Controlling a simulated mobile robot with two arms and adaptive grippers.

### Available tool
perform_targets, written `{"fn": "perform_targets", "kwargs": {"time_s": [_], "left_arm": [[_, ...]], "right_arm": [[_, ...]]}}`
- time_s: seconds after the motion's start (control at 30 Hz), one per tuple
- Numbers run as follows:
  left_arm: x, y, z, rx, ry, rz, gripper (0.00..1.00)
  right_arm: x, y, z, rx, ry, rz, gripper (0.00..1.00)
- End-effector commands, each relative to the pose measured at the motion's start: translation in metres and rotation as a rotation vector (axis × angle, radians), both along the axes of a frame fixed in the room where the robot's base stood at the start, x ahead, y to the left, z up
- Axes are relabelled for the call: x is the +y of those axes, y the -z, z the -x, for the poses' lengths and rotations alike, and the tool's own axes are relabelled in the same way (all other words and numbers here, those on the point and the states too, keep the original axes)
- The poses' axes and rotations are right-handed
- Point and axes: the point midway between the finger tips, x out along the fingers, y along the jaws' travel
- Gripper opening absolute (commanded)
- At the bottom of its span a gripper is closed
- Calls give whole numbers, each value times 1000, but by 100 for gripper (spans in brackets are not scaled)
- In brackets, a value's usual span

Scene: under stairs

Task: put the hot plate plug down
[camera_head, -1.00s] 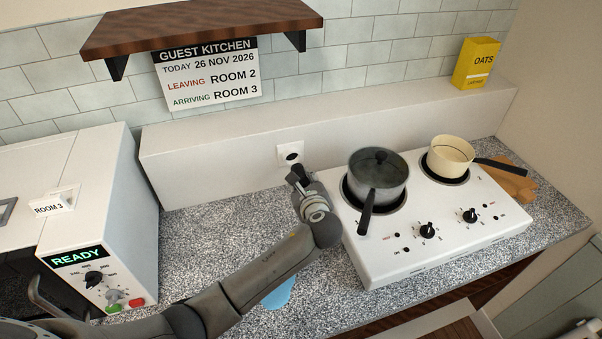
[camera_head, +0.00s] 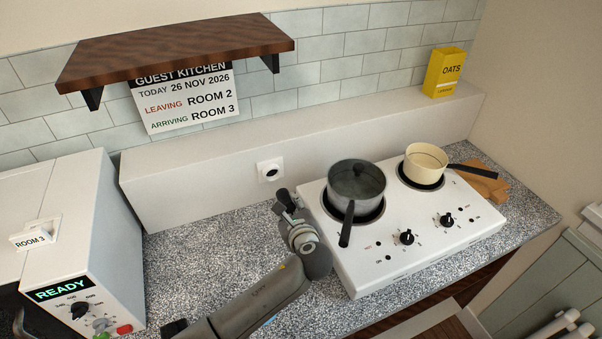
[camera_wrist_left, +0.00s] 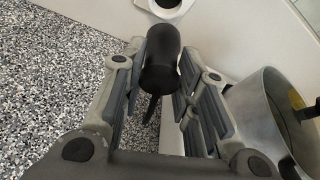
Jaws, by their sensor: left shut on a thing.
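The black hot plate plug (camera_head: 283,197) is between the fingers of my left gripper (camera_head: 291,213), in front of and below the wall socket (camera_head: 270,170). In the left wrist view the plug (camera_wrist_left: 162,58) stands between the two grey finger pads of the left gripper (camera_wrist_left: 155,85), apart from the socket (camera_wrist_left: 166,6). A dark cord or stem shows below the plug. The white hot plate (camera_head: 400,235) is just to the right, carrying a grey lidded pot (camera_head: 357,185) and a cream pan (camera_head: 426,160). My right gripper is not in view.
Speckled worktop (camera_head: 205,250) is clear left of the hot plate, up to a white appliance reading READY (camera_head: 75,225). A white ledge (camera_head: 200,165) runs behind, with a yellow oats box (camera_head: 443,72). The grey pot's handle (camera_head: 347,225) points forward, near my left wrist.

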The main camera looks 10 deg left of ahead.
Motion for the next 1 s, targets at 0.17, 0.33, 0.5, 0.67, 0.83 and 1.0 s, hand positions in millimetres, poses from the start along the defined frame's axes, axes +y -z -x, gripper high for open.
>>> {"fn": "perform_targets", "kwargs": {"time_s": [0.17,0.33,0.5,0.67,0.83,1.0], "left_arm": [[0,0,1,-1,1,0,0],[-2,1,14,-8,5,-6,0],[-2,-3,46,-19,7,-17,0],[3,-11,82,-24,2,-23,0],[15,-19,123,-22,-9,-22,0],[30,-25,159,-13,-22,-13,0]], "right_arm": [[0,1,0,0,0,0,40],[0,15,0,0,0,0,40],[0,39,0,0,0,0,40],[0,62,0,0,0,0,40],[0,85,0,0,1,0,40],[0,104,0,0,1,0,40]]}}
